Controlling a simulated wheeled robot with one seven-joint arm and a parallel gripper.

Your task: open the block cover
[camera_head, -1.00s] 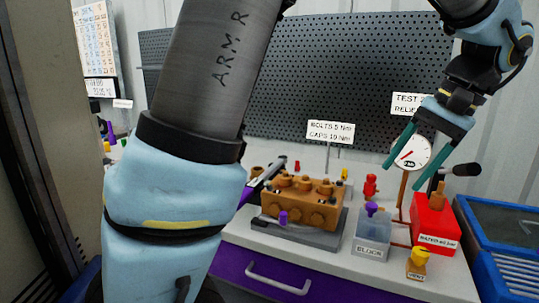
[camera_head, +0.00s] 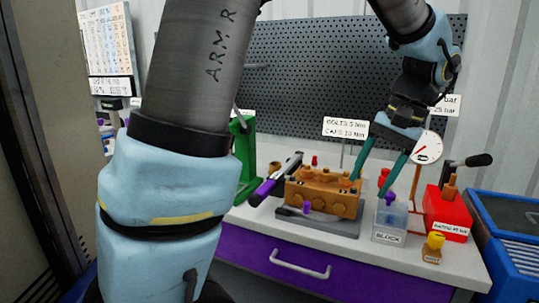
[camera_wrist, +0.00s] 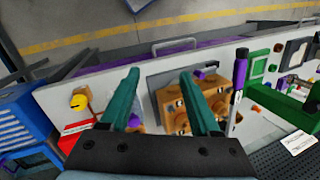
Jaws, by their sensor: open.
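A grey, see-through box labelled BLOCK (camera_head: 390,223) stands on the bench in the head view, with a purple knob (camera_head: 390,200) on its top. My gripper (camera_head: 370,187) is open and empty, with its teal fingers pointing down. A bit of purple (camera_wrist: 134,121) shows beside the left finger; the box is mostly hidden there.
A red box (camera_head: 447,213) with a black-handled lever and a gauge (camera_head: 427,147) stand to the right. A yellow-topped VENT fitting (camera_head: 434,246) sits at the front edge. A blue crate (camera_head: 505,235) is at far right. A green stand (camera_head: 243,155) is at left.

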